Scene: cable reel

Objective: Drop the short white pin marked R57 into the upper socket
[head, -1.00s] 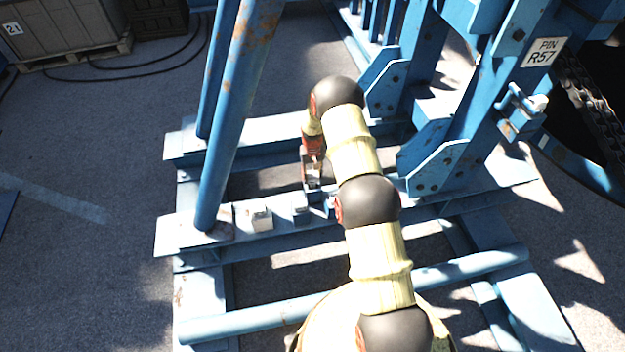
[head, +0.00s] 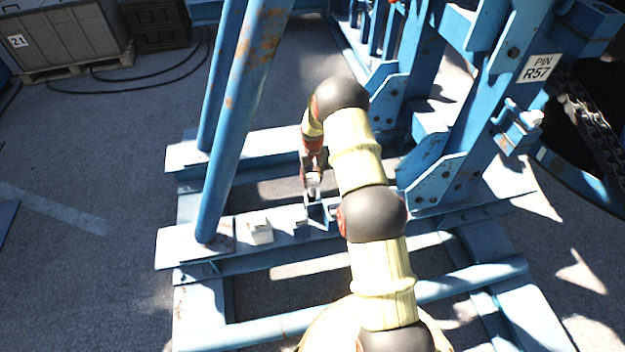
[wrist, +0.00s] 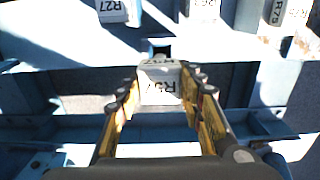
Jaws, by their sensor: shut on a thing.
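The short white pin marked R57 (wrist: 160,88) is between the fingers of my gripper (wrist: 162,100) in the wrist view, its label upside down. In the head view my gripper (head: 313,188) is shut on this pin, a small white shape just above the blue frame beam. A sign reading PIN R57 (head: 537,68) is on the blue upright at the right. A blue bracket (head: 513,128) with a pale piece at its right side sits below the sign. I cannot tell whether its socket hole is empty.
Other labelled white blocks show in the wrist view: R27 (wrist: 115,10), one with an unclear label (wrist: 203,9), and R75 (wrist: 285,14). A white block (head: 261,232) sits on the beam. A slanted blue post (head: 232,120) stands left of my arm. A chain (head: 590,120) hangs at far right.

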